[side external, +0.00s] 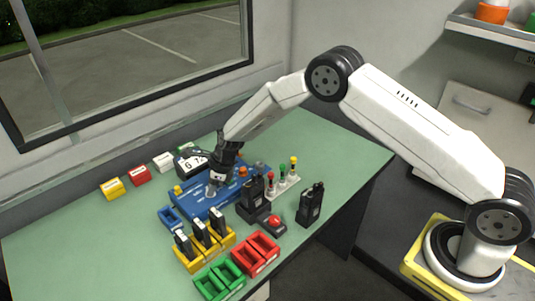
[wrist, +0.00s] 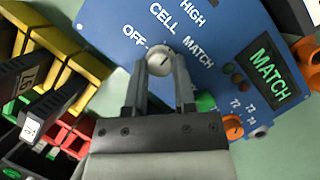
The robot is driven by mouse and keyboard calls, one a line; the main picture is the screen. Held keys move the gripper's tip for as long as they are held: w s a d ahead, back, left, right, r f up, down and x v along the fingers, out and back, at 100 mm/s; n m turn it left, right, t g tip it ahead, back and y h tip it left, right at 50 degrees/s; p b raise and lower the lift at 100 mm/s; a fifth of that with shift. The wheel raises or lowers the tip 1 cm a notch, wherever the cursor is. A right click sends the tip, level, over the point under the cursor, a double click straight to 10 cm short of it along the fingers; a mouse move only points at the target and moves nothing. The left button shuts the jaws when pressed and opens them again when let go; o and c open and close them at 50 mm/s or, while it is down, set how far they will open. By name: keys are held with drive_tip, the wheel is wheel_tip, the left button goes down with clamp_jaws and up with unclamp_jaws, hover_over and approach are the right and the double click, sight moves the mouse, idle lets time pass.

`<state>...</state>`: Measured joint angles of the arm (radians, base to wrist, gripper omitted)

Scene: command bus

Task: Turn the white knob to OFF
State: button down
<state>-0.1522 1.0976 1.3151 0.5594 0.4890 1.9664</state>
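The white knob (wrist: 161,60) is on a blue panel (wrist: 222,50), with OFF printed to its left, CELL above it, and HIGH and MATCH up and to the right. Its pointer setting is too small to read surely. My gripper (wrist: 162,66) is at the knob, with one grey finger on each side of it. The fingers stand apart, and I cannot tell whether they press on the knob. In the side external view, my gripper (side external: 212,190) reaches down to the blue panel (side external: 190,206), and the knob is hidden there.
The panel display (wrist: 270,66) reads MATCH in green. An orange knob (wrist: 232,127) is close to my right finger. Yellow holders (side external: 205,246) with black handsets, red bins (side external: 255,254) and green bins (side external: 219,281) stand in front. Bare green table lies at the left.

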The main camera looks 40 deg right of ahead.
drive_tip(key=shift+n, duration=0.3)
drive_tip(key=n, duration=0.2)
drive_tip(key=n+g, duration=0.1)
drive_tip(key=shift+w+d+n+g+y, duration=0.1)
drive_tip(key=shift+w+n+g+y, duration=0.05)
drive_tip(key=shift+n+g+y, duration=0.2)
drive_tip(key=n+g, duration=0.1)
drive_tip(key=n, duration=0.3)
drive_tip(key=shift+w+n+g+y, duration=0.15)
drive_tip(key=shift+n+g+y, duration=0.1)
drive_tip(key=shift+n+g, duration=0.1)
drive_tip(key=n, duration=0.2)
drive_tip(key=n+g, duration=0.1)
drive_tip(key=n, duration=0.1)
drive_tip(key=shift+w+g, duration=0.15)
drive_tip(key=shift+g, duration=0.15)
drive_tip(key=shift+n+g+h, duration=0.4)
drive_tip(key=shift+n+h, duration=0.2)
drive_tip(key=shift+n, duration=1.1)
drive_tip(key=shift+w+n+g, duration=0.1)
drive_tip(key=shift+n+g, duration=0.2)
drive_tip(key=shift+n, duration=0.2)
drive_tip(key=shift+c, duration=2.2)
unclamp_jaws()
drive_tip(key=shift+r, duration=0.15)
